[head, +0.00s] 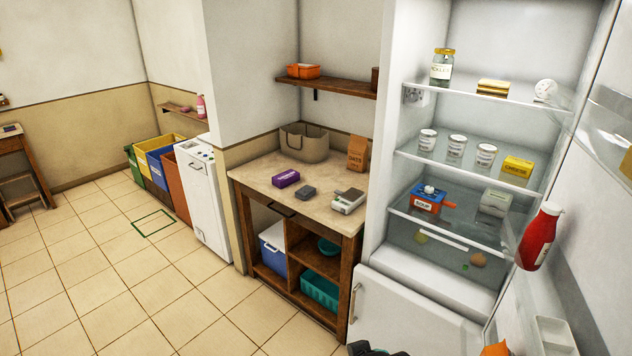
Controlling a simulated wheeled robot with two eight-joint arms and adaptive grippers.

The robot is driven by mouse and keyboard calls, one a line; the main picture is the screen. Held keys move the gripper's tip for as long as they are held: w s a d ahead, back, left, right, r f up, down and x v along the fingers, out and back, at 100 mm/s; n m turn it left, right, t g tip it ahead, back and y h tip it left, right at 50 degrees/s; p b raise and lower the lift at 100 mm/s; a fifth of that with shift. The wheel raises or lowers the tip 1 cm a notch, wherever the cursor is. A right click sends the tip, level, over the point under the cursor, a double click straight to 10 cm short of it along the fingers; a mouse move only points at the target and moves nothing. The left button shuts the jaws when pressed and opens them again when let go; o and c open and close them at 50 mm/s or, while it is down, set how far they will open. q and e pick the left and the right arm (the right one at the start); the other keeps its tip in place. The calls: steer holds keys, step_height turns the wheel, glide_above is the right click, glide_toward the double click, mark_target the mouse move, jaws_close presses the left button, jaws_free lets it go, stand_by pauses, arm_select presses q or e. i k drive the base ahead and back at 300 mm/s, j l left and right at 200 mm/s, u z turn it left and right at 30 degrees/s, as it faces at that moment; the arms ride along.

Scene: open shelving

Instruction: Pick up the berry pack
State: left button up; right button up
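A small purple pack (285,179) lies on the stone-topped counter (262,172), left of the dark grey block. Its label is too small to read, so I cannot tell for sure that it is the berry pack. No other thing in view is clearly marked as berries. It lies free with nothing on top of it.
A dark grey block (305,192), a pale device (347,201), a woven basket (304,143) and a brown paper bag (358,153) share the counter. A wooden shelf (335,87) hangs above. The fridge (420,296) stands open at right. The tiled floor at left is mostly clear.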

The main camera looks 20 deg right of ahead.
mark_target(283, 179)
steer(key=i+z, duration=0.4)
steer(key=i, duration=0.15)
steer(key=i+j+z, duration=0.2)
steer(key=z, duration=0.5)
steer(key=i+j+z, duration=0.3)
steer(key=j, duration=0.35)
steer(key=i+j+z, duration=0.1)
steer(key=i+j, duration=0.15)
steer(key=i+j+z, duration=0.15)
steer(key=j, duration=0.3)
steer(key=i+j+z, duration=0.15)
steer(key=j, duration=0.25)
steer(key=i+j, duration=0.1)
steer(key=j, duration=0.3)
steer(key=i+j, duration=0.15)
steer(key=j, duration=0.3)
steer(key=i+j, duration=0.1)
steer(key=j, duration=0.3)
